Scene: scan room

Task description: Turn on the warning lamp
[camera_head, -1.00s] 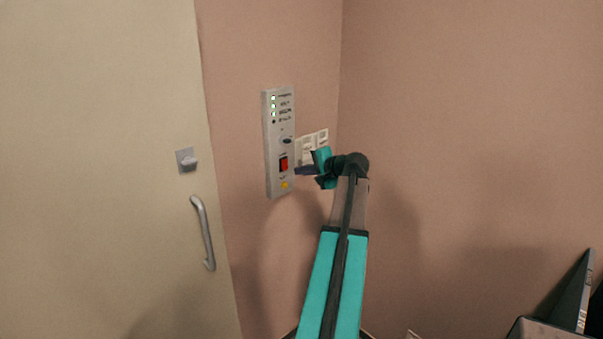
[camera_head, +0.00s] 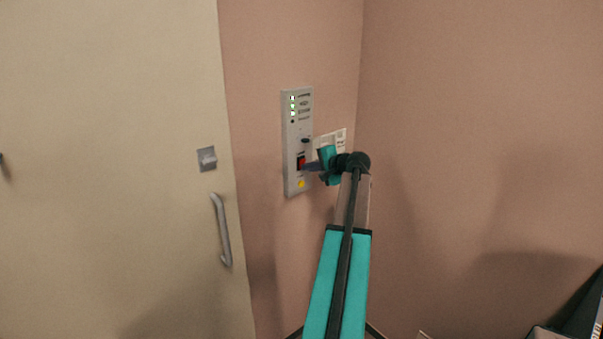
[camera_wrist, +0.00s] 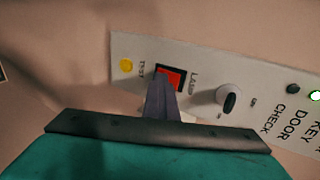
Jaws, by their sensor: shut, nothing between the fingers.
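A grey wall panel (camera_head: 291,143) hangs left of the corner. It carries a red rocker switch (camera_head: 300,161), labelled LAMP in the wrist view (camera_wrist: 175,76), a round yellow TEST button (camera_wrist: 126,65) and a dark-faced knob (camera_wrist: 229,99). Several small indicators (camera_head: 292,106) line the panel's top; some glow green or white, and the lowest is dark. My gripper (camera_head: 306,168) is shut and empty. Its fingertips (camera_wrist: 163,80) are at the red switch and cover part of it in both views. I cannot tell whether they touch it. No separate lamp shows.
A pale door with a handle (camera_head: 222,230) and a latch (camera_head: 207,158) is on the left. White wall plates (camera_head: 338,138) sit right of the panel, partly behind my gripper. A dark object (camera_head: 580,315) stands at the lower right.

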